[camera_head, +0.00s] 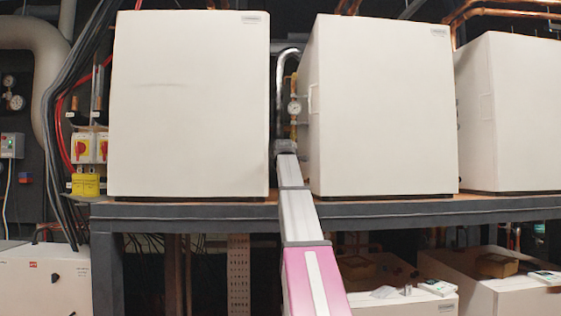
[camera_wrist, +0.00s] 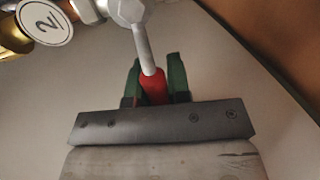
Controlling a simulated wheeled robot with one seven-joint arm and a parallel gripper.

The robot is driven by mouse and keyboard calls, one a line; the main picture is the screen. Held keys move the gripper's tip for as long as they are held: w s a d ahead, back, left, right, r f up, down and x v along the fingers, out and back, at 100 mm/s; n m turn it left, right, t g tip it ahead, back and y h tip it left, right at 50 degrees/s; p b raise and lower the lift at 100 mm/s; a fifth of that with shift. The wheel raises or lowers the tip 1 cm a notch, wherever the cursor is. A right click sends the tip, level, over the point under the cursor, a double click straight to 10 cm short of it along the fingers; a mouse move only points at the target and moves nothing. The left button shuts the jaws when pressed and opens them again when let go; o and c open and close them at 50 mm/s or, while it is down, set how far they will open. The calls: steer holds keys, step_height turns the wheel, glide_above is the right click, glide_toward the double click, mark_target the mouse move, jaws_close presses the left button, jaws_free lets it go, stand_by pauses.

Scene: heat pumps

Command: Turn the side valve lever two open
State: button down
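The lever with the tag marked 2 shows in the wrist view: a grey metal shaft with a red grip (camera_wrist: 154,88), running down from a grey valve joint at the top. The round white number tag (camera_wrist: 46,22) is at the upper left, beside brass fittings. My gripper (camera_wrist: 155,72) has its two green fingers on either side of the red grip, close against it, and appears shut on it. In the head view my arm reaches into the gap between the left and middle white units; the lever and fingers are too small or hidden there.
The left white unit (camera_head: 188,105) and the middle white unit (camera_head: 385,105) flank the narrow gap on a dark-edged shelf (camera_head: 400,212). A round gauge (camera_head: 294,108) and copper pipe stand in the gap. White boxes (camera_head: 400,303) stand below.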

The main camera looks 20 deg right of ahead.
steer(key=shift+f, duration=0.1)
steer(key=s+d+f+n+h, duration=0.1)
steer(key=d+f+n+h, duration=0.2)
steer(key=n, duration=1)
steer(key=shift+s+d+f, duration=0.25)
steer(key=shift+d+f, duration=0.65)
steer(key=shift+f, duration=0.45)
steer(key=c, duration=1.1)
jaws_free()
